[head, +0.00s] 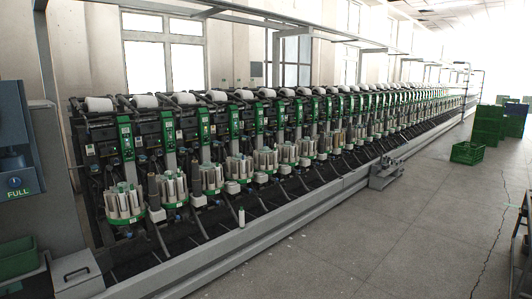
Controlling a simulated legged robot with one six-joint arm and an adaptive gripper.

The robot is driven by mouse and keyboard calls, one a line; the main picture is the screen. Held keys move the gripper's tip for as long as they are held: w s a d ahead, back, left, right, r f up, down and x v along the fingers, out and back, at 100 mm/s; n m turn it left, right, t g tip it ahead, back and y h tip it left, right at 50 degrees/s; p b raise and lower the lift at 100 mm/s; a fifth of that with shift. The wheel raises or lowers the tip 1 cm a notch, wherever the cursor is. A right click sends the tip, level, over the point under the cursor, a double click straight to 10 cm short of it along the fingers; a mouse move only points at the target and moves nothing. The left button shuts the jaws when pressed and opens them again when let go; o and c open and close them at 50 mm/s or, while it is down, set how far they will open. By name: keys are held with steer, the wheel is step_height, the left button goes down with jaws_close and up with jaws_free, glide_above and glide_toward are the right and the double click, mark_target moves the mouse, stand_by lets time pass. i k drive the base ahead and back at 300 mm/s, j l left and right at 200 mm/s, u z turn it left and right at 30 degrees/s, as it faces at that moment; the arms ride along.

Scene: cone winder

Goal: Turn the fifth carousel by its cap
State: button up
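A long row of winding units runs from the near left to the far right. Each near unit has a carousel of pale upright tubes low on its front. Counting from the near left end, I see the first carousel (124,202), the second (171,188), the third (211,177) and the fourth (240,168). The fifth carousel (265,161) looks small and stands upright farther along the row. Its cap is too small to make out clearly. My gripper is not in view, and no part of my arm shows.
A long grey rail (250,236) runs along the machine's foot, with a pale bobbin (241,216) upright by it. Green crates (468,152) stand on the right. The floor (400,235) before the machine is clear.

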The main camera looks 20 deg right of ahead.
mark_target(264, 158)
steer(key=i+l+z, duration=0.3)
steer(key=i, duration=0.15)
steer(key=i+z, duration=0.5)
steer(key=i, duration=2.6)
steer(key=i+l+u, duration=0.1)
steer(key=i, duration=0.8)
steer(key=i+l+u, duration=0.15)
steer(key=i+u, duration=0.25)
steer(key=i+l+u, duration=0.45)
steer(key=i, duration=0.15)
steer(key=i+l+u, duration=0.85)
steer(key=k+l, duration=0.05)
